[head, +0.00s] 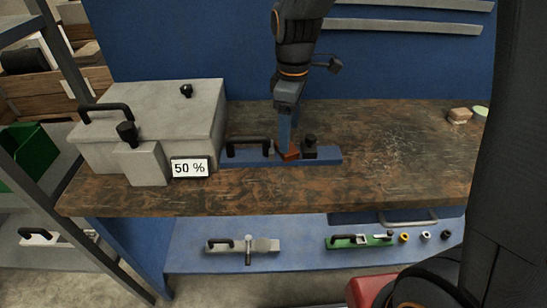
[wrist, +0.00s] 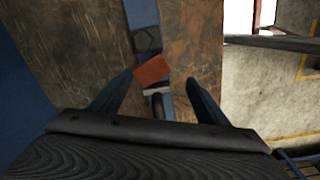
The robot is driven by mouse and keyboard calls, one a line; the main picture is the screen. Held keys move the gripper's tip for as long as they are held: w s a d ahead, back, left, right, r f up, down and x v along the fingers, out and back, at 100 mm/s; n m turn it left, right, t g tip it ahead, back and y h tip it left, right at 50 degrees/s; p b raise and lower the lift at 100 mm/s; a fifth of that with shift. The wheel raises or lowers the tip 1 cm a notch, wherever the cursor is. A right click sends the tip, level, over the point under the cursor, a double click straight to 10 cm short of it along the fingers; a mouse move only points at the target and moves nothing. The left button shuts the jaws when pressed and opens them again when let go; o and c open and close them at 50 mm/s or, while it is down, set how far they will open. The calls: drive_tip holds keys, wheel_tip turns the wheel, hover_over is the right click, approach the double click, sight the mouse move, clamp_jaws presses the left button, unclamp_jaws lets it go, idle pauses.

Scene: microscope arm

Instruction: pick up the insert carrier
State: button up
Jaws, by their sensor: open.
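A long blue bar (head: 232,160) with a black handle (head: 248,143) and a black knob (head: 310,146) lies on the bench; it looks like the insert carrier. A rust-red block (head: 290,154) sits on it between handle and knob. My gripper (head: 286,143) points down over the bar at the block. In the wrist view the fingers (wrist: 160,78) are apart and empty, one on each side of the bar, with the red block (wrist: 152,71) between and just beyond their tips. Part of the handle (wrist: 158,106) shows between the fingers. Whether they touch anything is unclear.
A grey box (head: 170,105) with a handle and a "50 %" sign (head: 190,168) stands left of the bar. The bench right of it is mostly clear. The lower shelf holds a grey handled tool (head: 262,245) and a green handled holder (head: 380,240) beside small rings.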

sight(273, 145)
drive_tip(key=a+n, duration=0.1)
drive_tip(key=w+a+n, duration=0.1)
drive_tip(key=w+a+f+n, duration=0.1)
drive_tip(key=shift+w+a+n+b, duration=0.25)
drive_tip(key=shift+a+n+b, duration=0.05)
drive_tip(key=shift+a+b, duration=0.1)
wheel_tip(273, 145, down, 2)
drive_tip(key=shift+f+p, duration=0.1)
drive_tip(key=shift+p, duration=0.2)
drive_tip(key=f, duration=0.1)
drive_tip(key=f+p, duration=0.1)
drive_tip(key=f, duration=0.2)
drive_tip(key=shift+s+d, duration=0.15)
drive_tip(key=shift+s, duration=0.2)
drive_tip(key=shift+f, duration=0.65)
drive_tip(key=shift+w, duration=0.1)
drive_tip(key=c, duration=1.7)
drive_tip(key=shift+o, duration=0.2)
drive_tip(key=shift+r, duration=0.1)
